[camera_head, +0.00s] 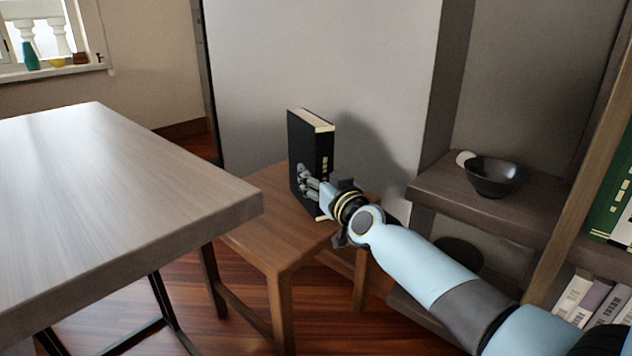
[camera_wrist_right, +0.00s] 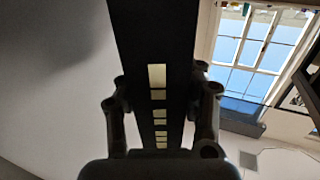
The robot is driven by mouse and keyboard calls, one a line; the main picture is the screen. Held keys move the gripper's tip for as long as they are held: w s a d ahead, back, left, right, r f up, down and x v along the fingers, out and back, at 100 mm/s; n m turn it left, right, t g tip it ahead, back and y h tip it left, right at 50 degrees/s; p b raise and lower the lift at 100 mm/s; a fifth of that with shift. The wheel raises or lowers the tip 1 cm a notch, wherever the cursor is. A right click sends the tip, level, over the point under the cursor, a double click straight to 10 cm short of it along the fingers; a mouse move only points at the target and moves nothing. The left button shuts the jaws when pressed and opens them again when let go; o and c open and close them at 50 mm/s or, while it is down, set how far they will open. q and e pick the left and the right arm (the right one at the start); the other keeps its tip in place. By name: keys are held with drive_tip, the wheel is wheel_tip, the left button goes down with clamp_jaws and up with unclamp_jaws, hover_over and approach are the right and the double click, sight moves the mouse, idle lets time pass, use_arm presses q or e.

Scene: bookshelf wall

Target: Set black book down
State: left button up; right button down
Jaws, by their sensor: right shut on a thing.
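The black book (camera_head: 309,150) stands upright at the small wooden stool (camera_head: 262,215) in the head view, with its cream page edges facing up. Its lower edge is at the stool top; I cannot tell whether it touches. My right gripper (camera_head: 312,186) is shut on the book's spine side, one finger along each cover. In the right wrist view the dark spine with pale marks (camera_wrist_right: 157,78) runs between the two fingers (camera_wrist_right: 160,110). My left gripper is in neither view.
A grey-topped table (camera_head: 110,190) stands left of the stool. A green book (camera_head: 612,190) and several other books stand at the far right. A pale wall panel rises behind the stool.

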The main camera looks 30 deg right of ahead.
drive_tip(key=shift+r, duration=0.2)
drive_tip(key=shift+f, duration=0.15)
drive_tip(key=c, duration=1.2)
unclamp_jaws()
drive_tip(key=shift+f, duration=0.15)
drive_tip(key=o, duration=0.4)
